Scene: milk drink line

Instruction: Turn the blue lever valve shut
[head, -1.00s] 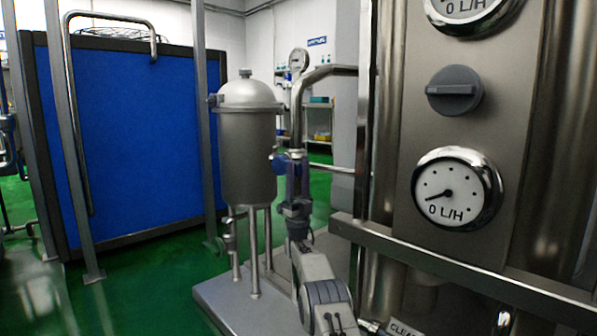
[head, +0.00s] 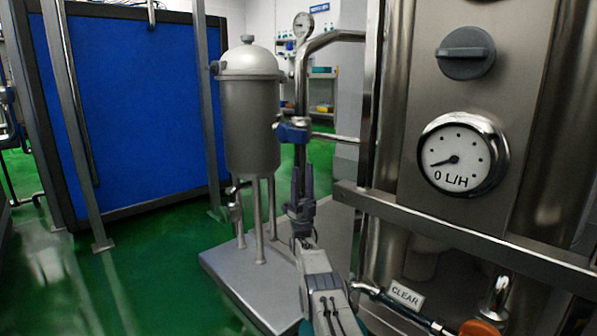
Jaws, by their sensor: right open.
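The blue lever valve (head: 293,131) sits on the vertical steel pipe beside the grey tank (head: 249,118), in the middle of the head view. Its blue handle appears to lie sideways across the pipe. My right gripper (head: 302,172) is open, just below the valve, with its fingers pointing up toward it. A gap shows between the fingertips and the blue handle, and nothing is between the fingers. My left gripper is not in view.
A steel panel at right carries a grey knob (head: 465,53) and a dial gauge (head: 461,155) reading near 0 L/H. A horizontal rail (head: 470,238) crosses in front of it. The tank's plinth (head: 249,283) stands on green floor, open at left.

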